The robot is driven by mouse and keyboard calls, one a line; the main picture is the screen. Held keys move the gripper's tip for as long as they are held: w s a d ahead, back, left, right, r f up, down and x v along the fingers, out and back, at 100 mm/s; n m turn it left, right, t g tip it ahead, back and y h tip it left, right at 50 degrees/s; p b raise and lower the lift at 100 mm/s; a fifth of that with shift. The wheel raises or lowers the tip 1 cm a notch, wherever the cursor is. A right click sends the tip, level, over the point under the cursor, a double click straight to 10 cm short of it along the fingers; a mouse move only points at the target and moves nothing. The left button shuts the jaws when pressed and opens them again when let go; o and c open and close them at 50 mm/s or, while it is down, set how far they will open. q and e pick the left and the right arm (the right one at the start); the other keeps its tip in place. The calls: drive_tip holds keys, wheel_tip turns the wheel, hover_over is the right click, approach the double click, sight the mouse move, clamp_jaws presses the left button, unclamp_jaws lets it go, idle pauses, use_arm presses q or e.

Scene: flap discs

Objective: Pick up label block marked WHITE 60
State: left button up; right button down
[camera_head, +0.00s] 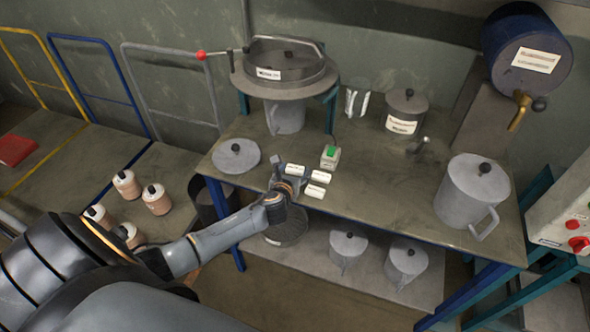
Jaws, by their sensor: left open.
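Several small white label blocks lie on the workbench near its front edge: one at the back left (295,169), one at the right (321,176) and one nearer the front (315,191). Their print is too small to read, so I cannot tell which is marked WHITE 60. My left gripper (279,179) is open and hangs at the front edge of the bench, just left of the blocks. It may partly cover another block beside it. My right gripper is not in view.
A green-topped box (330,156) stands just behind the blocks. A round lid (236,156) lies to the left on the workbench (385,195). A large grey jug (470,194) stands at the right. The bench between blocks and jug is clear.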

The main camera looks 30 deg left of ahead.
use_arm(q)
drive_tip(key=c, duration=0.7)
drive_tip(key=shift+r, duration=0.15)
